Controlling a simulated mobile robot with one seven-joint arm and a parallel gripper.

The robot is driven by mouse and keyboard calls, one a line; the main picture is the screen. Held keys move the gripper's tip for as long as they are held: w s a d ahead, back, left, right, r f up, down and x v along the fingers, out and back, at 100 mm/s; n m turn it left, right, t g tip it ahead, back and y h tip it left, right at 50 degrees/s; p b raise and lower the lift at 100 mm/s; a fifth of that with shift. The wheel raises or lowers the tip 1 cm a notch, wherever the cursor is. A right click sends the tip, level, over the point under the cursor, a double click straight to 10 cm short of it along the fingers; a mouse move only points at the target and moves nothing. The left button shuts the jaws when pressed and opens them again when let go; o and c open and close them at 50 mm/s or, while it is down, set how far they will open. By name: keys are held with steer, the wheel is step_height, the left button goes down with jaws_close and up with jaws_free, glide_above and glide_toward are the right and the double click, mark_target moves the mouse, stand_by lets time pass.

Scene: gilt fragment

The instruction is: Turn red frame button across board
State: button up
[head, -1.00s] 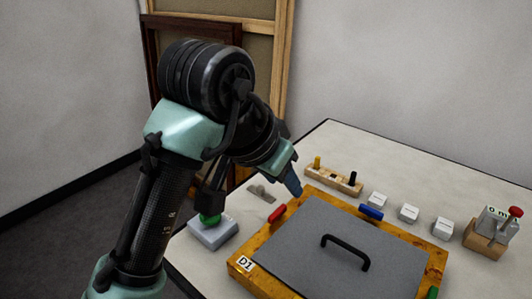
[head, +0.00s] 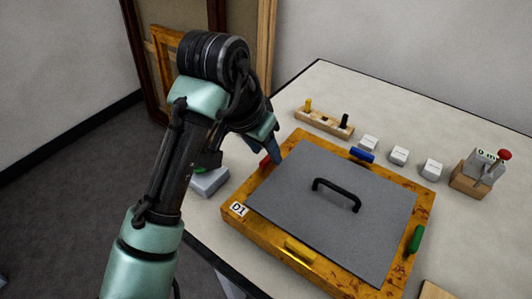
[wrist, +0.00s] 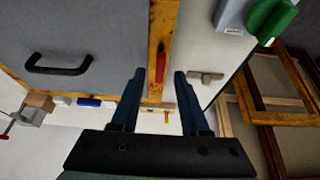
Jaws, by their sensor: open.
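The wooden frame (head: 245,212) marked D1 lies on the table with a grey board (head: 335,205) inside it, which carries a black handle (head: 337,193). The red button (head: 265,162) sits on the frame's left bar, partly hidden by my gripper in the head view. In the wrist view the red button (wrist: 161,66) lies lengthwise along the bar, not across the board. My gripper (wrist: 159,72) is open and empty. Its blue fingertips appear on either side of the red button's near end; I cannot tell their height above it. In the head view my gripper (head: 276,150) is at the left bar.
A blue button (head: 362,155), a yellow button (head: 300,250) and a green button (head: 415,239) sit on the other bars. Behind stand a wooden peg block (head: 324,122), white blocks (head: 398,156) and a red-knobbed gauge (head: 482,172). A grey box (head: 209,182) with a green knob is left.

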steer(key=shift+x, duration=0.75)
jaws_close()
